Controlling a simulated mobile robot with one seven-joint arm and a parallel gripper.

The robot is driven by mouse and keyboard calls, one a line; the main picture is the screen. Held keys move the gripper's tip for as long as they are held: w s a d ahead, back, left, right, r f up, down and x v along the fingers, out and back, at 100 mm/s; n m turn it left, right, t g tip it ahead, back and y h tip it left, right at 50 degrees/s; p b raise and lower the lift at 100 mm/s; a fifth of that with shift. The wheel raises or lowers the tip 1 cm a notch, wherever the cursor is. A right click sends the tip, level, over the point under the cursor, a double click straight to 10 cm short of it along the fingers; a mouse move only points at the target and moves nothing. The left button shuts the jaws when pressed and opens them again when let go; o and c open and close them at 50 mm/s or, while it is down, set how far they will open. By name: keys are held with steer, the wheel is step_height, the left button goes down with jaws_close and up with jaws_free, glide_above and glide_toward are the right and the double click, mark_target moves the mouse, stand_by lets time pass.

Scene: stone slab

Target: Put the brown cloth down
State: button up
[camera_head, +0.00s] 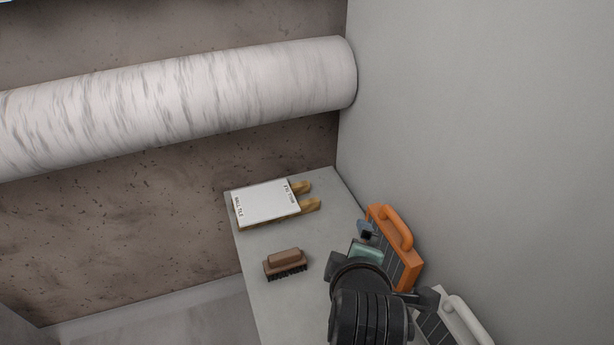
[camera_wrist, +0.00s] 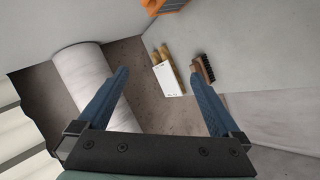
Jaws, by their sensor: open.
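I see no brown cloth in either view. My gripper (camera_wrist: 160,73) is open in the wrist view, its two blue fingers wide apart with nothing held between them. In the head view my gripper (camera_head: 366,231) is small and partly hidden behind my dark wrist, over the right side of the grey stone slab (camera_head: 262,303). The brown thing in sight is a brush (camera_head: 286,258) with dark bristles, lying on the slab to the left of my wrist; it also shows in the wrist view (camera_wrist: 200,72), beyond the right finger.
A white wall-tile box (camera_head: 265,204) on wooden pieces lies at the slab's far end. An orange-handled float (camera_head: 402,245) and a white-handled one (camera_head: 462,318) stand along the right wall. A large pale marbled roll (camera_head: 190,95) spans the back. Bare slab surrounds the brush.

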steer(key=w+a+r+m+t, duration=0.15)
steer(key=r+m+t, duration=0.3)
steer(key=r, duration=0.85)
steer(key=w+a+r+m+t, duration=0.1)
steer(key=a+r+m+t, duration=0.3)
steer(key=r, duration=1)
steer(key=s+r+m+t, duration=0.1)
steer(key=s+r+t, duration=0.2)
steer(key=r, duration=0.3)
steer(key=s+a+r+m+t+y, duration=0.1)
steer(key=s+r+m+t, duration=0.1)
steer(key=s+r, duration=0.2)
steer(key=s+a+r+m+t, duration=0.1)
steer(key=s+r+m+t, duration=0.1)
steer(key=r, duration=0.8)
steer(key=s+t, duration=0.1)
steer(key=s, duration=0.1)
steer(key=shift+s+a+t, duration=0.15)
steer(key=shift+s+t, duration=0.15)
steer(key=shift+t, duration=0.05)
steer(key=shift+r, duration=0.1)
